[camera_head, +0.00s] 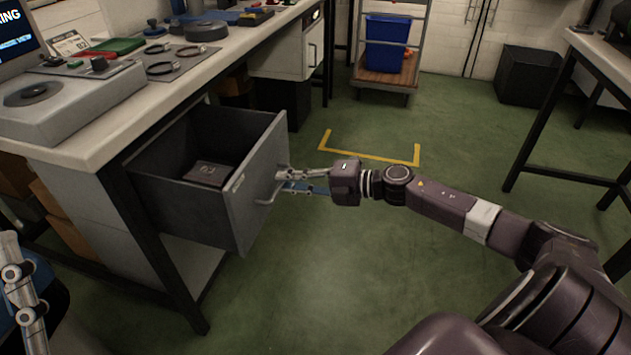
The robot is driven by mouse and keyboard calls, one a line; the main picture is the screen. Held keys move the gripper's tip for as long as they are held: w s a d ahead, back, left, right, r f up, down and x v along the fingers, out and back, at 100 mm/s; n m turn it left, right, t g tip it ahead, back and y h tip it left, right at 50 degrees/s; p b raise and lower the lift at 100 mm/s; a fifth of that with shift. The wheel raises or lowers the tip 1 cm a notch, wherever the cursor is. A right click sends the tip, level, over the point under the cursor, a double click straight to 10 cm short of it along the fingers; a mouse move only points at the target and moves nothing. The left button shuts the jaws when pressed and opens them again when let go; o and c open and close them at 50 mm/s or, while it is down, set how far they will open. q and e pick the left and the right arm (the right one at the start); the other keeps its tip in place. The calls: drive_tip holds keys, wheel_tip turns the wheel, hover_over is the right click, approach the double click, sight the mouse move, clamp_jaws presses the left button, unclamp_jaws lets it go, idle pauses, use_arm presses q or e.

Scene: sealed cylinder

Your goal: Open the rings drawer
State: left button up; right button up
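The drawer (246,205) under the workbench is pulled well out, its inside in view. A small dark box (209,173) lies in it. The drawer front is grey, with a pale label and a bar handle (266,200). My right gripper (286,181) is at the handle, its fingers pointing left toward the drawer front. I cannot tell whether its fingers close on the handle. My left gripper (22,290) is only partly in view at the lower left edge, away from the drawer. Its fingertips are not clear.
The workbench top (110,140) carries a grey device, rings on a plate, and a screen. A cart with a blue bin (387,42) stands at the back, a black box (527,75) at back right. A table stands at right. Green floor before the drawer is clear.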

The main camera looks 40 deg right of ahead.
drive_tip(key=v, duration=1)
drive_tip(key=shift+s, duration=0.1)
idle(0.5)
